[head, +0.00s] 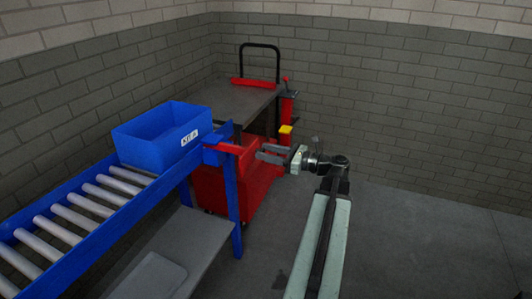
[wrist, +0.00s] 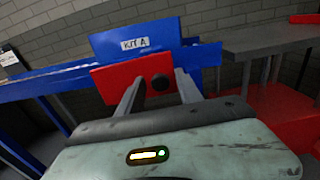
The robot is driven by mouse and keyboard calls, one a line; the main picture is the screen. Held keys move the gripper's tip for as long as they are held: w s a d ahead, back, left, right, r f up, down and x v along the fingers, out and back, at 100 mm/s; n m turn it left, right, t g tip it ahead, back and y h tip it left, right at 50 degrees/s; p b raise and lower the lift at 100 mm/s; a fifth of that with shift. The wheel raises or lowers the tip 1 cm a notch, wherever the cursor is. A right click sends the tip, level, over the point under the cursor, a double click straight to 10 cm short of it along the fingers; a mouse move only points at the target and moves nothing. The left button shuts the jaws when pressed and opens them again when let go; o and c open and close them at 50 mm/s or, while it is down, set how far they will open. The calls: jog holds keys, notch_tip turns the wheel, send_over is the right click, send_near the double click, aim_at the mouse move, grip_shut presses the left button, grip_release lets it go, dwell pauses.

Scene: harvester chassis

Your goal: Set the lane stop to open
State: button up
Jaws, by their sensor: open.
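The lane stop is a red plate with a dark round knob. In the wrist view the red plate (wrist: 110,82) stands across the end of the blue lane, in front of the blue KIT A bin (wrist: 140,42). In the head view the red stop (head: 229,148) shows at the lane's right end, and the bin (head: 148,143) sits on the rollers behind it. My gripper (head: 259,152) is open just right of the stop. In the wrist view my gripper (wrist: 158,84) has one finger on each side of the knob (wrist: 160,82). I cannot tell whether they touch it.
The blue roller conveyor (head: 75,215) runs to the lower left, with a grey shelf (head: 165,262) below. The floor at right is clear.

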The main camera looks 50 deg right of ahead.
jog(key=v, duration=0.7)
jog(key=shift+s, duration=0.3)
jog(key=shift+d, duration=0.1)
